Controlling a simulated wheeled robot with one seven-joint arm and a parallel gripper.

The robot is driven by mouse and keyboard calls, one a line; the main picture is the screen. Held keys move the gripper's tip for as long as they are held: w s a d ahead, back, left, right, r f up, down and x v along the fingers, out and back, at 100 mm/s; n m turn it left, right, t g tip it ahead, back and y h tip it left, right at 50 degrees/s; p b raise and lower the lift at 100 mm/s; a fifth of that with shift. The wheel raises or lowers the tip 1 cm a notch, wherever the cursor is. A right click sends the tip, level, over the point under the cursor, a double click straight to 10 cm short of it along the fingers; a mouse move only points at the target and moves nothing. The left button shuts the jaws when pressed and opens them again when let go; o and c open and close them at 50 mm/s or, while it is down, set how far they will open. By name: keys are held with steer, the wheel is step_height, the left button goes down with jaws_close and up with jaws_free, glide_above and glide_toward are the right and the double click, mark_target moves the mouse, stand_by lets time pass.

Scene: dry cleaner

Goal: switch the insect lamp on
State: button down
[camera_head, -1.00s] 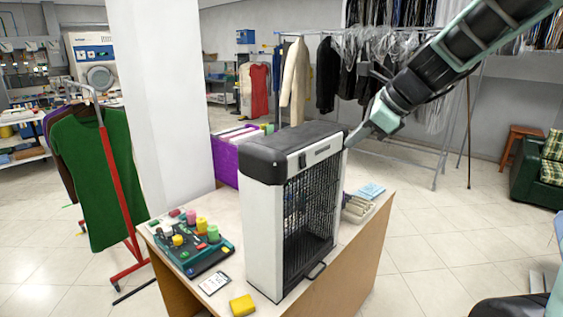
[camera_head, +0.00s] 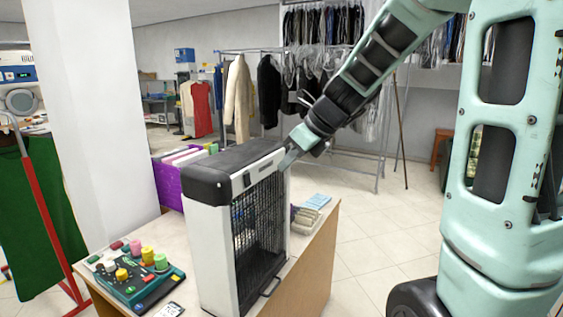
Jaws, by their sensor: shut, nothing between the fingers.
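The insect lamp (camera_head: 205,225) is a tall white box with a black top and a dark front grille, standing upright on a table. A light strip under its top edge carries a small dark switch (camera_head: 247,180) near the left end. I see no glow behind the grille. My gripper (camera_head: 286,160) is shut and empty. Its tip is at the right end of the light strip, to the right of the switch. I cannot tell whether it touches the lamp. The gripper hides part of the strip's right end.
The table (camera_head: 310,262) also holds a teal tray (camera_head: 150,290) of thread spools, a purple box (camera_head: 170,185) and folded cloths (camera_head: 305,215). A white pillar (camera_head: 95,120) stands behind left. A red-framed rack (camera_head: 45,215) with green clothing is at left.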

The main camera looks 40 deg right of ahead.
mark_target(249, 182)
steer(key=shift+w+a+f+p, duration=0.25)
steer(key=shift+w+a+f, duration=0.25)
steer(key=shift+w+f, duration=0.75)
steer(key=shift+w+a+f+p, duration=0.2)
steer(key=shift+w+a+f, duration=0.25)
steer(key=shift+w+f, duration=0.75)
steer(key=shift+w+a+f+p, duration=0.25)
steer(key=shift+w+a+f, duration=0.4)
steer(key=shift+w, duration=0.95)
steer(key=shift+d+f, duration=0.15)
steer(key=shift+w+f, duration=0.1)
steer(key=shift+w, duration=0.1)
steer(key=shift+r+p, duration=0.9)
steer(key=shift+r, duration=0.05)
